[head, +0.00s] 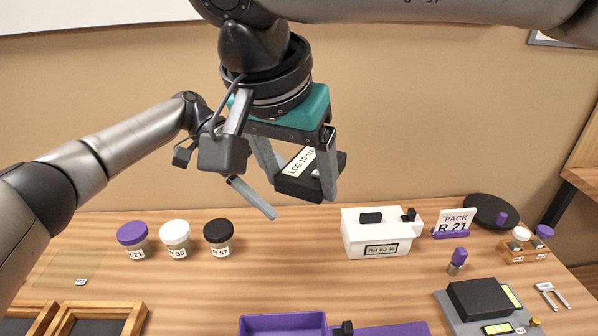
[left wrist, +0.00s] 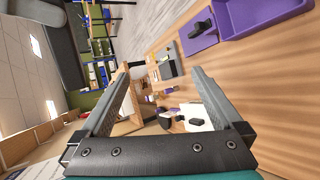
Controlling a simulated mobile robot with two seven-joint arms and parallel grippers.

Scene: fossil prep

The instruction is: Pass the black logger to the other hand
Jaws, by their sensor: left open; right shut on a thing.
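The black logger (head: 297,187), with a white label reading "LOG 10 min", is held in the air in the head view. My right gripper (head: 305,182), its arm coming from the top right, is shut on it, with a finger on either side. My left gripper (head: 252,197) is close by at the left, mostly hidden behind the right gripper; one grey finger shows, apart from the logger. In the left wrist view the left gripper (left wrist: 160,76) is open and empty. I cannot make out the logger in that view.
On the table below stand several lidded jars (head: 175,237), a white RH 60% box (head: 375,240), a purple tray (head: 282,325) and a grey station (head: 455,315) bearing a black block. A small wooden rack (head: 524,255) is at the right. The air around the grippers is clear of objects.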

